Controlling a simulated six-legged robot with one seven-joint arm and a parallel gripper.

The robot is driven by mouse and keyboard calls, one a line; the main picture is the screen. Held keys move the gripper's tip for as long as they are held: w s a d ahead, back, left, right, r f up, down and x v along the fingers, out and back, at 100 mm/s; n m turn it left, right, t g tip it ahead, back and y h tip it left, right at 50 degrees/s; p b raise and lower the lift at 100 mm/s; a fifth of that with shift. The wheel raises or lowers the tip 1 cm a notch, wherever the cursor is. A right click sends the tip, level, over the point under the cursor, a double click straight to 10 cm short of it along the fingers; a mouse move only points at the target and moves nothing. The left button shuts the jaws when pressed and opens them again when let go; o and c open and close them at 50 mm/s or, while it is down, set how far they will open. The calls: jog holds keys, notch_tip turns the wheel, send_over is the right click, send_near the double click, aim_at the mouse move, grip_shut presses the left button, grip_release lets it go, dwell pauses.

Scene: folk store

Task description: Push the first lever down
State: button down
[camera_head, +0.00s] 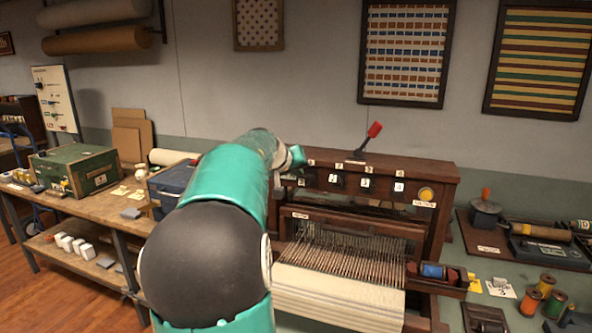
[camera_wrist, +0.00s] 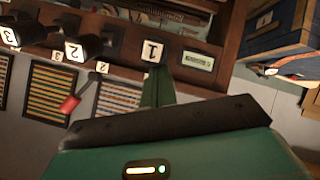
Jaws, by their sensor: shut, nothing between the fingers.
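The dark wooden loom (camera_head: 430,170) stands on the bench, with numbered white labels along its top front. One lever with a red grip (camera_head: 374,129) rises from its top; it also shows in the wrist view (camera_wrist: 69,104). In the wrist view the picture is turned over, with the label "1" (camera_wrist: 152,51) near the centre and black knobs (camera_wrist: 90,46) by labels 2 and 3. My gripper (camera_head: 298,157) is shut and empty at the loom's upper left; its green fingers (camera_wrist: 158,88) reach close to label 1. I cannot make out the first lever; contact is unclear.
A blue box (camera_head: 168,185) and a green box (camera_head: 75,170) stand on the workbench at left. A yellow round button (camera_head: 426,194) is on the loom's right front. Thread spools (camera_head: 555,304) and a tool tray (camera_head: 500,245) lie at right.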

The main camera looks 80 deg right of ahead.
notch_tip(320, 180, down, 8)
jog(key=a, duration=0.1)
jog(key=shift+a, duration=0.35)
dwell(0.5)
jog(key=shift+s, duration=0.1)
jog(key=shift+r, duration=0.15)
notch_tip(320, 180, up, 4)
jog(key=w+a, duration=0.3)
jog(key=w+a+f, duration=0.1)
jog(key=a+f, duration=0.1)
jog(key=a, duration=0.5)
jog(key=shift+w+a+f, duration=0.3)
jog(key=shift+a+f, duration=0.05)
jog(key=shift+a, duration=0.05)
